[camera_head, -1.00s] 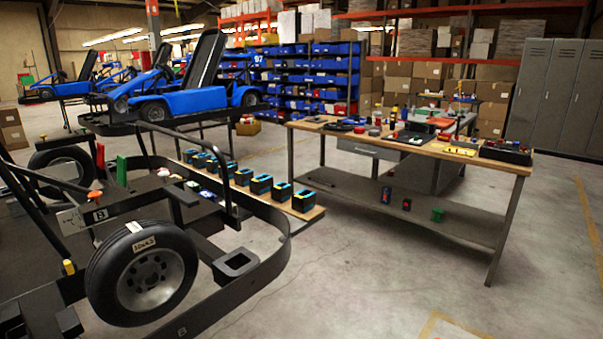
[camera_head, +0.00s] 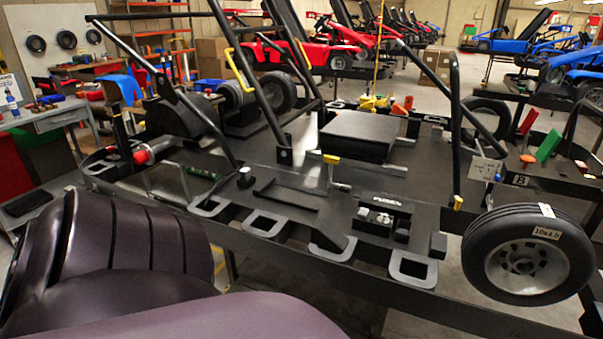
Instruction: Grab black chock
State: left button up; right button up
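I cannot pick out a black chock with certainty. A small black wedge-like block (camera_head: 337,246) stands by the grey-rimmed square openings along the kart frame's near edge, but I cannot tell what it is. Other black parts sit on the black kart chassis (camera_head: 275,195), such as a fuse box (camera_head: 385,218) and a flat box-shaped block (camera_head: 358,135). Neither gripper shows. A large dark purple arm part of mine fills the lower left and hides what is behind it.
A wheel (camera_head: 515,255) stands at the kart's right front corner. Black roll bars rise over the chassis. A yellow-handled tool (camera_head: 332,160) lies mid-deck. A grey cart (camera_head: 50,118) stands at the left. Red karts (camera_head: 345,38) and blue karts (camera_head: 500,42) are behind.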

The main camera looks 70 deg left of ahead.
aim_at(323, 234)
jog(key=u, duration=1.8)
